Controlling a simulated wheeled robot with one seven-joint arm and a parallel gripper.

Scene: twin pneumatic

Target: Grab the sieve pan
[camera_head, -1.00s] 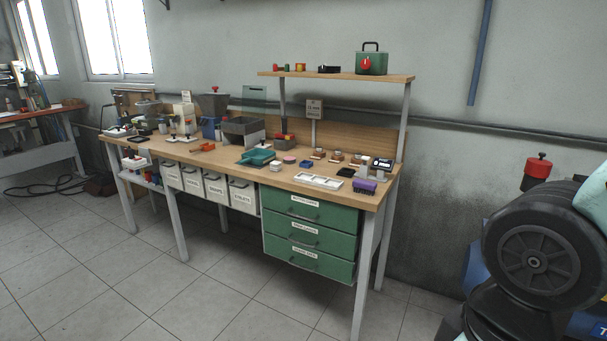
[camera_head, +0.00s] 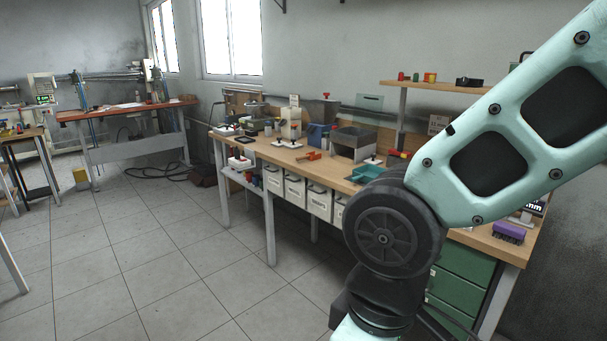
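A teal-green shallow pan (camera_head: 367,173) sits on the workbench, in front of a grey open-topped box (camera_head: 354,143). The pan may be the sieve pan, but I cannot tell for sure at this size. My arm's dark round joint is in front of the bench and hides part of the area beside the pan. My gripper is out of view, so its state does not show.
The wooden workbench (camera_head: 240,139) carries several small tools and parts. White labelled bins (camera_head: 295,188) hang under its front edge, and green drawers (camera_head: 466,266) are at its right. An orange-topped bench (camera_head: 130,112) stands at the far left. The tiled floor in front is clear.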

